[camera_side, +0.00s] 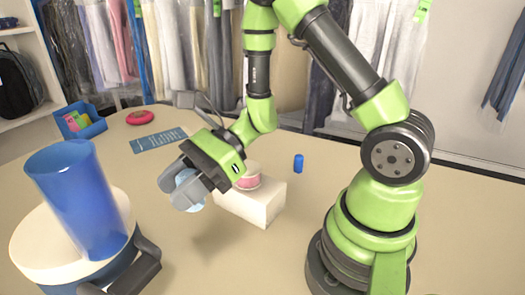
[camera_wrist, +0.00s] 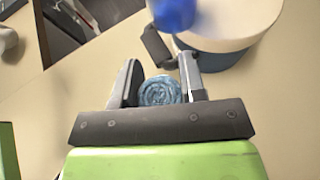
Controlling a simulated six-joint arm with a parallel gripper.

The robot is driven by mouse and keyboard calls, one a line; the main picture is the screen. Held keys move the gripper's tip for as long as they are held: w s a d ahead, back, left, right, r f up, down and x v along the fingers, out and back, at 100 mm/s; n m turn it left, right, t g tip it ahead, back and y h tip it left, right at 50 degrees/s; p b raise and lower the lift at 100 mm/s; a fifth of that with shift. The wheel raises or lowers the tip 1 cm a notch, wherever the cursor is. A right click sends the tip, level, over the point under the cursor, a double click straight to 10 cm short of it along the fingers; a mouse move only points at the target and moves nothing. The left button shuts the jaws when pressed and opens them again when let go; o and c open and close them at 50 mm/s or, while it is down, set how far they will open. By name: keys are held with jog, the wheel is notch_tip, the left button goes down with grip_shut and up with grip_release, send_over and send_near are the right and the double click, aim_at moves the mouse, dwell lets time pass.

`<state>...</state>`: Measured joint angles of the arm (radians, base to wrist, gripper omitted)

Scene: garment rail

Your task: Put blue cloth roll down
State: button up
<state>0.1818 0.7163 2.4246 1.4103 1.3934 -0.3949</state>
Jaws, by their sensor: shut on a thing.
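My gripper (camera_side: 184,185) is shut on the blue cloth roll (camera_side: 190,188) and holds it above the table, left of the white block. In the wrist view, the roll (camera_wrist: 160,90) sits between the two fingers of my gripper (camera_wrist: 160,80), with its spiral end facing the camera. In the side view the fingers hide part of the roll.
A white block (camera_side: 262,204) with a pink roll (camera_side: 248,178) on it stands beside my gripper. A tall blue cup (camera_side: 80,200) stands on a round white lid (camera_side: 40,245) at front left. A small blue cylinder (camera_side: 298,163), blue card (camera_side: 158,140) and red disc (camera_side: 140,117) lie farther back.

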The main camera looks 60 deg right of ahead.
jog(key=w+d+m+t+h, duration=0.4)
jog(key=w+d+m, duration=0.15)
jog(key=d, duration=0.55)
jog(key=w+d+m+t+h, duration=0.4)
jog(key=w+d, duration=0.2)
jog(key=d, duration=0.5)
jog(key=s+d+m+h, duration=0.3)
jog(key=d+m+h, duration=0.55)
jog(key=d, duration=1.15)
jog(key=shift+g+h, duration=0.4)
jog(key=shift+h, duration=0.15)
jog(key=f, duration=1.4)
jog(key=shift+s+d, duration=0.2)
jog(key=shift+d, duration=0.1)
jog(key=shift+f, duration=0.15)
jog(key=o, duration=1)
jog(key=shift+c, duration=0.2)
